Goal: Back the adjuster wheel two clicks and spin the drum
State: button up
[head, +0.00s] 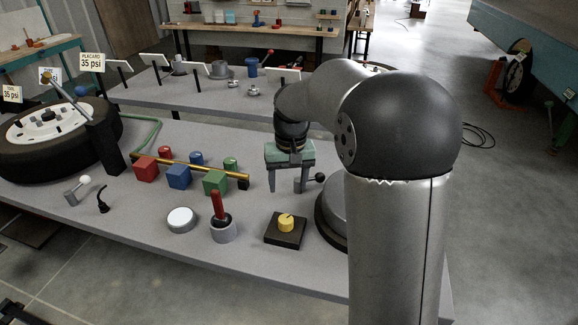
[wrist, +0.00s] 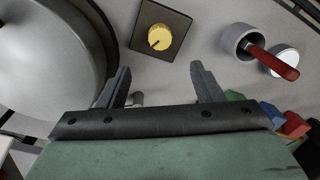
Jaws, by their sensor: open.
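A yellow round knob (head: 286,222) with a dark pointer mark sits on a square black base on the grey bench; it also shows in the wrist view (wrist: 158,38). It may be the adjuster wheel. A large grey round drum (head: 333,218) stands to its right, partly hidden by my arm; in the wrist view it (wrist: 48,55) fills the upper left. My gripper (head: 288,190) points down, open and empty, behind the knob and left of the drum, apart from both. In the wrist view its fingers (wrist: 160,70) stand spread below the knob.
A grey cup (head: 223,232) with a red-handled tool and a white-topped disc (head: 181,220) are left of the knob. Red, blue and green blocks (head: 178,177) line a brass bar. A black-ball lever (head: 318,178) is close beside my gripper. A tyre (head: 60,140) lies far left.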

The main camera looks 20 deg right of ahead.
notch_tip(320, 180, up, 5)
jog(key=shift+d+f, duration=0.1)
dwell(0.3)
jog(key=s+a+f, duration=0.1)
jog(key=s+f, duration=0.3)
jog(key=s, duration=0.9)
jog(key=s+f+n, duration=0.1)
jog(key=s+f, duration=0.2)
jog(key=s, duration=1)
jog(key=shift+s+a+f, duration=0.2)
jog(key=shift+a+f, duration=0.2)
